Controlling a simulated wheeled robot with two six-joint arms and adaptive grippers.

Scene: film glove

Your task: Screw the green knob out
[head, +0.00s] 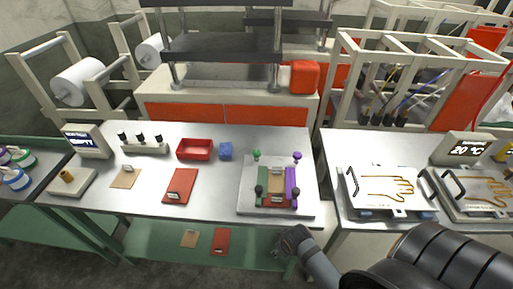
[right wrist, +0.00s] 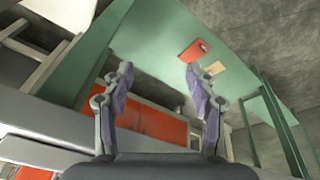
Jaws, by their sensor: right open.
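The green knob (head: 257,154) stands at the back left corner of a pale fixture plate (head: 244,205) on the steel table. A purple knob (head: 297,156) stands at the back right corner. Dark knobs (head: 259,190) sit towards the front, beside green and purple bars and a reddish-brown middle piece (head: 276,185). My right gripper (head: 291,240) is low at the table's front edge, in front of the fixture and well apart from the green knob. In the right wrist view its fingers (right wrist: 158,78) are spread with nothing between them. My left gripper is not in view.
A right-hand table holds plates with glove-shaped outlines (head: 388,187). A green lower shelf (head: 160,235) lies below the table.

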